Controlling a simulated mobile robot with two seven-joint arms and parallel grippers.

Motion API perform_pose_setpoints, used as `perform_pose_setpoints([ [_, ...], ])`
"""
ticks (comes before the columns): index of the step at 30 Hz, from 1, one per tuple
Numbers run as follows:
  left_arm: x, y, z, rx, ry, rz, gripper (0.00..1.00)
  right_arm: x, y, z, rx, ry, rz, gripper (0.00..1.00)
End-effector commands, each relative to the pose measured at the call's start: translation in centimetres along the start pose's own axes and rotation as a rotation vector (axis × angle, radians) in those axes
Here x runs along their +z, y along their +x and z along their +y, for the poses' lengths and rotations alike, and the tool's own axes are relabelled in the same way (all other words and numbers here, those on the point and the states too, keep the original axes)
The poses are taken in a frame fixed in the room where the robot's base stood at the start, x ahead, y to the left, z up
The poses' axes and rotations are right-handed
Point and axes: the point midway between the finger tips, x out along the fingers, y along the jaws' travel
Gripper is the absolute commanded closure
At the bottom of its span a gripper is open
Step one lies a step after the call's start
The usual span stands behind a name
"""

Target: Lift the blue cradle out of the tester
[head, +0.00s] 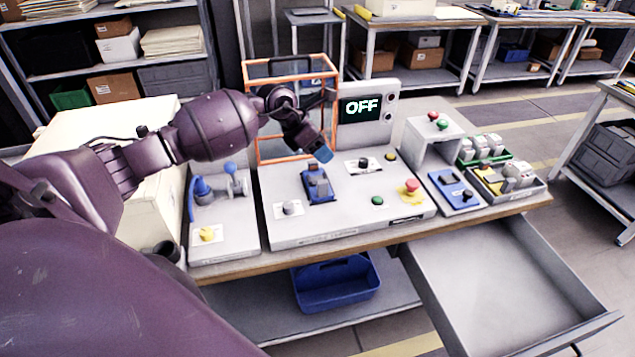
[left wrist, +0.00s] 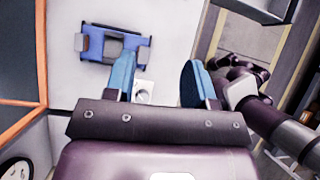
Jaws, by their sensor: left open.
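The blue cradle (head: 319,189) sits on the sloped grey top of the tester (head: 345,222), left of its middle. My left gripper (head: 322,153) is above the tester, just behind and above the cradle. Its blue fingers (left wrist: 158,82) are apart with nothing between them.
A screen (head: 362,107) reading OFF stands behind the tester, beside an orange frame (head: 256,117). A knob (head: 290,208) and a red button (head: 412,186) rise from the tester top. A blue-handled fixture (head: 203,189) stands left; an open drawer (head: 588,322) juts out at the front right.

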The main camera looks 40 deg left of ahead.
Motion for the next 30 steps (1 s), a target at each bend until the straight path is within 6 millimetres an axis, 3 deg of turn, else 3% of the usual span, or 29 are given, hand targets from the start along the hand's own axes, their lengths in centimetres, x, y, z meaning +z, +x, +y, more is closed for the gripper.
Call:
perform_pose_setpoints([
  [3, -2.4, -0.1, 1.0, 0.040, 0.059, 0.137, 0.50, 0.2, 0.1, -0.1, 0.000, 0.004, -0.003, 0.78],
  [6, -3.4, -0.2, 1.2, 0.048, 0.085, 0.196, 0.50, 0.1, 0.2, -0.2, -0.001, 0.005, -0.001, 0.78],
  [11, -4.0, 0.8, 1.3, 0.043, 0.097, 0.219, 0.50, -0.4, 0.4, -0.2, -0.002, 0.004, 0.009, 0.78],
  [18, -4.6, 4.1, 1.4, 0.042, 0.095, 0.216, 0.50, -1.2, 0.4, -0.2, -0.003, 0.003, 0.022, 0.78],
  [30, -5.2, 7.2, 1.4, 0.040, 0.094, 0.214, 0.50, -1.1, -0.1, 0.0, -0.002, -0.001, 0.013, 0.78],
])
